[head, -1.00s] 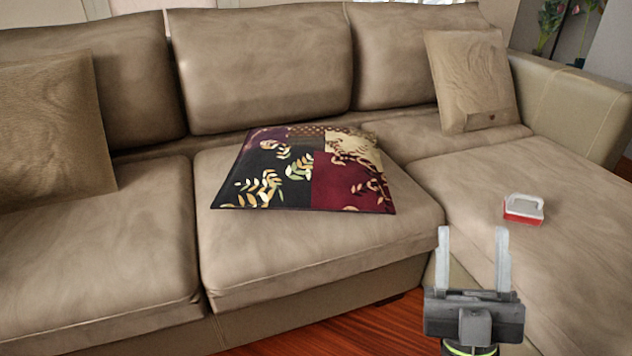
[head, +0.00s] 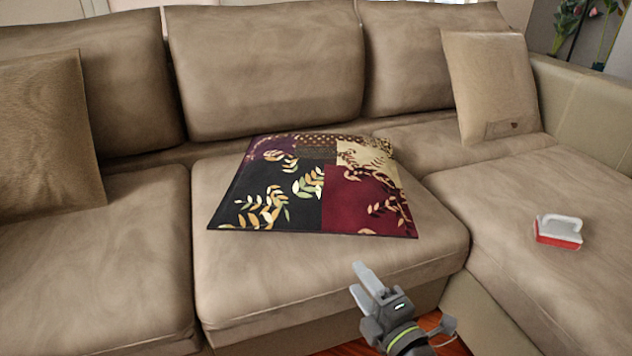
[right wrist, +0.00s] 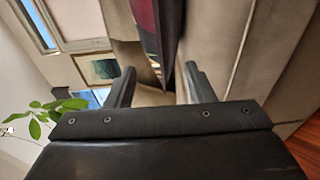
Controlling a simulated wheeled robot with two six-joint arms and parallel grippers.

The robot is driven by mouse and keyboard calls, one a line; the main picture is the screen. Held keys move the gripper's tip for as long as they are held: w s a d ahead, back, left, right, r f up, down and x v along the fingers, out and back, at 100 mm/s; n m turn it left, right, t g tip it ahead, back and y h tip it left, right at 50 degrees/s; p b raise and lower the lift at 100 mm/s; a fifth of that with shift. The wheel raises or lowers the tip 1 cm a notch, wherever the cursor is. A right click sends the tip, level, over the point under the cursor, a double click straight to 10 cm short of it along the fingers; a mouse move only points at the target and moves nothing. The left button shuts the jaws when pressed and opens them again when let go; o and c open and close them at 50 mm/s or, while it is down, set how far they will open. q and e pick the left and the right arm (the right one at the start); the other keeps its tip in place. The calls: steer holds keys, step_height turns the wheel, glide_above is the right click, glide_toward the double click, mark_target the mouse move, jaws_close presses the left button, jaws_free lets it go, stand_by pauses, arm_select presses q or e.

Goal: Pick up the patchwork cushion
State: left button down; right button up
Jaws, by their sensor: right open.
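The patchwork cushion (head: 322,186) lies flat on the middle seat of the sofa. It has dark, maroon, cream and purple patches with leaf prints. My right gripper (head: 366,279) is open and empty in front of the seat's front edge, below and apart from the cushion's near edge. In the right wrist view, the open right gripper (right wrist: 160,85) has part of the cushion (right wrist: 147,28) ahead, roughly between its fingers but beyond them. My left gripper is not in view.
The tan sofa (head: 330,275) fills most of the head view. Plain brown cushions stand at left (head: 45,130) and right (head: 492,85). A red and white brush-like object (head: 558,231) lies on the right seat. A plant (right wrist: 50,115) shows in the right wrist view.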

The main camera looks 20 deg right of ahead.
glide_toward(322, 231)
steer(key=w, duration=0.5)
steer(key=shift+w+a+f, duration=0.25)
steer(key=shift+f, duration=0.1)
steer(key=w, duration=0.1)
steer(key=w+b, duration=0.2)
steer(key=w, duration=0.1)
steer(key=shift+a+f, duration=0.35)
steer(key=shift+f, duration=0.05)
steer(key=shift+w+a, duration=0.1)
steer(key=shift+w, duration=0.6)
steer(key=shift+r, duration=0.1)
steer(key=shift+c, duration=0.2)
jaws_close()
steer(key=shift+r, duration=0.1)
